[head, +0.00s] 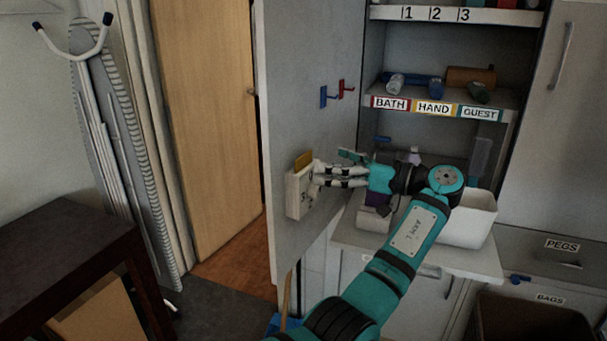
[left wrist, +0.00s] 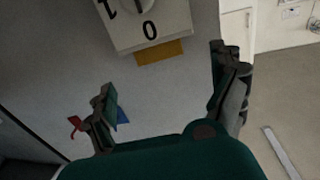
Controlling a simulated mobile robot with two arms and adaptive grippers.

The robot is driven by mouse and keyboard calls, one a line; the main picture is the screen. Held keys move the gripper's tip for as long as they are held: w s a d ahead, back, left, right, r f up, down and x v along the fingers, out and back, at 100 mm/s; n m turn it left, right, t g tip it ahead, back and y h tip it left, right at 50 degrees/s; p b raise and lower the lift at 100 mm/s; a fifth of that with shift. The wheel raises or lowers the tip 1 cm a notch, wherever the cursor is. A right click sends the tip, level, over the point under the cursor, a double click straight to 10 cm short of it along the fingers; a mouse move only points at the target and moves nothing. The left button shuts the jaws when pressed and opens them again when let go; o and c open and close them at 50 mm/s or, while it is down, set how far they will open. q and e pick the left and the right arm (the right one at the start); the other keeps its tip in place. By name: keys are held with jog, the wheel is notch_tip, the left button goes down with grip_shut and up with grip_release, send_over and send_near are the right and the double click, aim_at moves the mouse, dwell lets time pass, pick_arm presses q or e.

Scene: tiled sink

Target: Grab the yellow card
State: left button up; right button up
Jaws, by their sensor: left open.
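The yellow card (head: 304,160) sticks up from behind the top of a white box with black digits (head: 300,193), a dial or timer, on the inner face of the open cabinet door. In the left wrist view, the yellow card (left wrist: 160,52) shows as a short strip along the box's edge (left wrist: 150,22). My left gripper (head: 317,176) is close beside the box in the head view. In the left wrist view its fingers (left wrist: 168,82) are wide apart, with nothing between them; the card lies beyond them. My right gripper is not in view.
The grey cabinet door (head: 310,80) carries red and blue hooks (head: 338,92). Shelves with a label strip (head: 435,108) stand to the right, with a white bin (head: 468,222) below. A dark table (head: 60,245) is at the left.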

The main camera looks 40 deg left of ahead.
aim_at(305, 156)
pick_arm(q)
jog(key=a, duration=0.2)
jog(key=a+p, duration=0.1)
jog(key=a, duration=0.3)
jog(key=shift+s+a, duration=0.2)
jog(key=shift+s, duration=0.1)
jog(key=shift+d, duration=0.1)
jog(key=shift+c, duration=0.4)
jog(key=c, duration=0.9)
